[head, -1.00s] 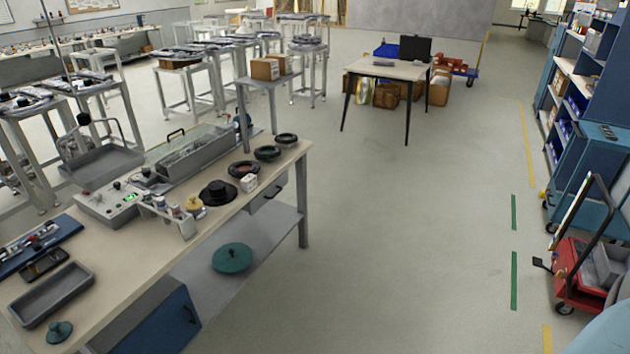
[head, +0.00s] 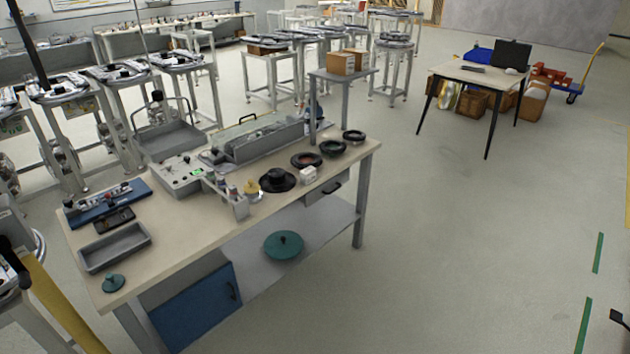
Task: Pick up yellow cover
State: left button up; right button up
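A small yellow piece (head: 252,187), which looks like the yellow cover, is on the workbench (head: 190,232) in the head view. It is beside a grey rack of small bottles (head: 228,194) and left of a black round part (head: 277,180). It is small in the picture, and the rack partly hides it.
A teal cover (head: 284,245) lies on the lower shelf, and a smaller one (head: 113,284) is at the bench's near left corner. A grey tray (head: 115,248) is beside it. Open floor (head: 450,240) lies right of the bench. A yellow bar (head: 62,305) stands at lower left.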

aim_at(251, 187)
jog(key=i+u, duration=0.25)
jog(key=i, duration=0.25)
jog(key=i+l+u, duration=0.25)
jog(key=i, duration=0.25)
jog(key=i+l+u, duration=0.25)
jog(key=i, duration=0.25)
jog(key=i+l+u, duration=0.25)
jog(key=i, duration=0.25)
